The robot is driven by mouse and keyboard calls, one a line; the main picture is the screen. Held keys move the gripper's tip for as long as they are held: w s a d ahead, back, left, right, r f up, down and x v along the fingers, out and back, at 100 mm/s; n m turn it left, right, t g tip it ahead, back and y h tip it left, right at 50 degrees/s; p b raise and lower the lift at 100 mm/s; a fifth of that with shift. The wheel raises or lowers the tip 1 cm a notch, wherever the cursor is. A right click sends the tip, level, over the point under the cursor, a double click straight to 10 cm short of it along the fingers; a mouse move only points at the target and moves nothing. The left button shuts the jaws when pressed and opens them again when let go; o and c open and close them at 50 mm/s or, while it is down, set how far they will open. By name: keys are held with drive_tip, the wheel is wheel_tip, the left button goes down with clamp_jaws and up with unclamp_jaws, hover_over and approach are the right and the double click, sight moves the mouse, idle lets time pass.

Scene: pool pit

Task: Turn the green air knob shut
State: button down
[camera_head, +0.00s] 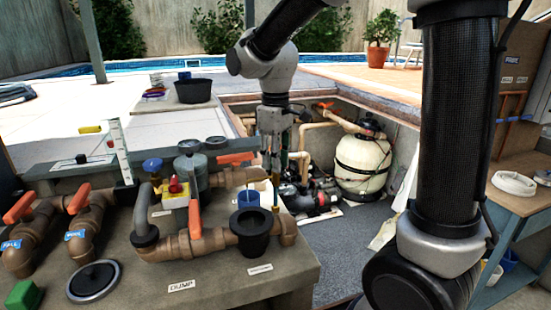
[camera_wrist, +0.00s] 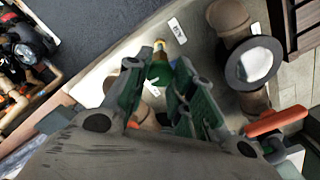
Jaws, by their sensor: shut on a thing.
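The green air knob (camera_wrist: 159,74) shows in the wrist view between my fingertips, with a brass fitting just beyond it. My gripper (camera_wrist: 160,80) is shut on the knob, one finger on each side, and the fingers partly cover it. In the head view my gripper (camera_head: 271,172) points straight down above the back right of the pipe bench, and the knob cannot be made out there. How far the knob is turned cannot be told.
Brown pipes with orange handles (camera_head: 195,219) stand left of my gripper. A green block (camera_head: 23,295) lies at the front left. The pit with a cream tank (camera_head: 362,165) lies to the right.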

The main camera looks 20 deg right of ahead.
drive_tip(key=m, duration=0.4)
drive_tip(key=shift+m, duration=0.3)
drive_tip(key=m, duration=0.3)
drive_tip(key=shift+m, duration=0.4)
drive_tip(key=m, duration=0.4)
drive_tip(key=shift+m, duration=2.2)
drive_tip(key=c, duration=1.2)
unclamp_jaws()
drive_tip(key=shift+o, duration=0.2)
drive_tip(key=shift+r, duration=0.15)
wheel_tip(320, 180, up, 12)
